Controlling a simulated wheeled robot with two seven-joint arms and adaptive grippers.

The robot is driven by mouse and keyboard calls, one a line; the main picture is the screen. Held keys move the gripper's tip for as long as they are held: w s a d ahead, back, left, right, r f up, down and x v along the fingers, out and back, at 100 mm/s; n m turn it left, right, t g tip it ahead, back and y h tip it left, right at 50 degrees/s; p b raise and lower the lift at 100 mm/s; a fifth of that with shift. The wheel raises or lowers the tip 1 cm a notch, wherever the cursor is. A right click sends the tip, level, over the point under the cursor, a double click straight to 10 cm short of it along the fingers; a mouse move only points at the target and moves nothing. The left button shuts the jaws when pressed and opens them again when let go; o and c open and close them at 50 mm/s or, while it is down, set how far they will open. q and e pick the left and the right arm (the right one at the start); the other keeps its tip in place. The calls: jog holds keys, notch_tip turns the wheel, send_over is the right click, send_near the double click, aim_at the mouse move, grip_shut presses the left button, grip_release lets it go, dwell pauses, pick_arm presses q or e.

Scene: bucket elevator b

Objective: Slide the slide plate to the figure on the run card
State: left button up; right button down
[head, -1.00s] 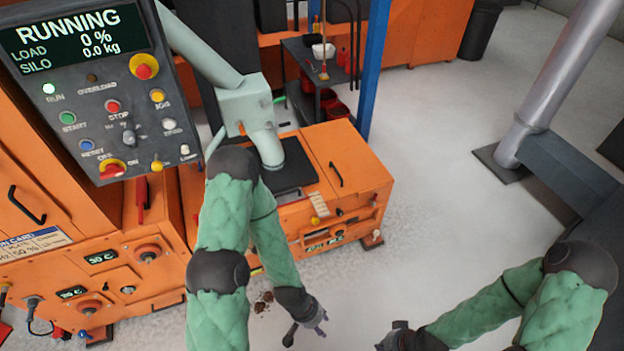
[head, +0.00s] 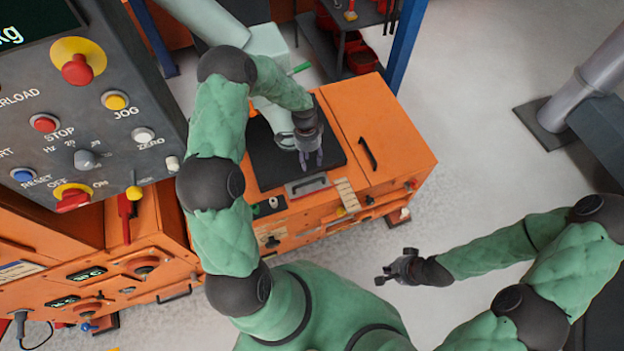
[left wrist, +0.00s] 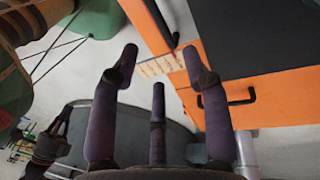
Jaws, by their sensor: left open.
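The slide plate (head: 309,186) is a small grey plate with a dark handle, at the front edge of the dark top of the orange machine. A pale marked scale (head: 347,194) lies just right of it, too small to read, and shows in the left wrist view (left wrist: 160,66). The run card (head: 20,270) is partly cut off at the left edge and unreadable. My left gripper (head: 311,163) is open and empty, fingers pointing at the plate from just behind the handle; contact cannot be told. My right gripper (head: 381,274) is over the floor, away from the machine.
A grey control panel (head: 110,135) with knobs and buttons hangs at the upper left, near my left arm. A pale green spout (head: 270,100) stands behind my left gripper. The orange lid (head: 370,125) has a black handle. Clear floor (head: 480,150) lies right of the machine.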

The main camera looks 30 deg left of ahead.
aim_at(312, 182)
pick_arm(q)
jog(key=f+b, duration=0.1)
jog(key=f, duration=0.2)
jog(key=s+d+f+b, duration=0.1)
jog(key=f, duration=0.2)
jog(key=f+b, duration=0.1)
jog(key=f, duration=0.3)
jog(key=shift+s+d+f, duration=0.1)
jog(key=shift+s+d, duration=0.15)
jog(key=shift+d, duration=0.1)
grip_shut()
